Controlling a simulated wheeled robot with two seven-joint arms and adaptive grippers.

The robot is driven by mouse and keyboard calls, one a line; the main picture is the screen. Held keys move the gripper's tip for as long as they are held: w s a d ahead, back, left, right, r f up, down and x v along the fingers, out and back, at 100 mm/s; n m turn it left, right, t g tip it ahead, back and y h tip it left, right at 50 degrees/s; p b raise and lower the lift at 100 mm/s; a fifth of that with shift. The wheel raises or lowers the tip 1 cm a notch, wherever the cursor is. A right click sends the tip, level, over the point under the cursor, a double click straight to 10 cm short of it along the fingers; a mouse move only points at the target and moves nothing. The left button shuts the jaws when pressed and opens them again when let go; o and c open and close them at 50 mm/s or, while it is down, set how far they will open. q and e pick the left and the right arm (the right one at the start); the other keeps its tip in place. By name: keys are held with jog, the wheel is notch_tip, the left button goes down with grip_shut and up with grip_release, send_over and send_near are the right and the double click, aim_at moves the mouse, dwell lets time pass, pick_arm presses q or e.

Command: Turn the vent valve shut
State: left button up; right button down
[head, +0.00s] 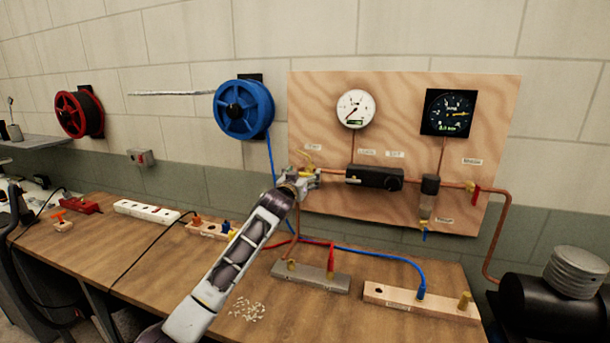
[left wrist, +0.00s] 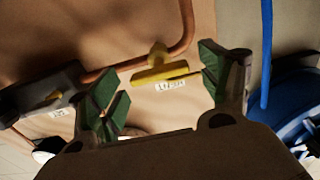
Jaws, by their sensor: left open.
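A yellow valve handle (left wrist: 162,76) sits on a copper pipe in the left wrist view, with a small white label just below it that I take for the vent label. In the head view its yellow part (head: 306,154) shows at the board's left edge, partly hidden by my gripper. My left gripper (head: 305,178) is at the board by this valve. Its green-padded fingers (left wrist: 165,86) are open, and the handle lies between them in the picture, its right end close to the right finger. I cannot tell whether they touch. My right gripper is not in view.
The wooden board (head: 290,100) carries a white gauge (head: 355,109), a dark gauge (head: 447,113), a black regulator (head: 375,178) and a red handle (head: 474,194). A blue reel (head: 243,109) with hanging hose is just left. Fitting blocks and hoses lie on the bench (head: 300,315).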

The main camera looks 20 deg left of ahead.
pick_arm(q)
jog(key=shift+w, duration=0.85)
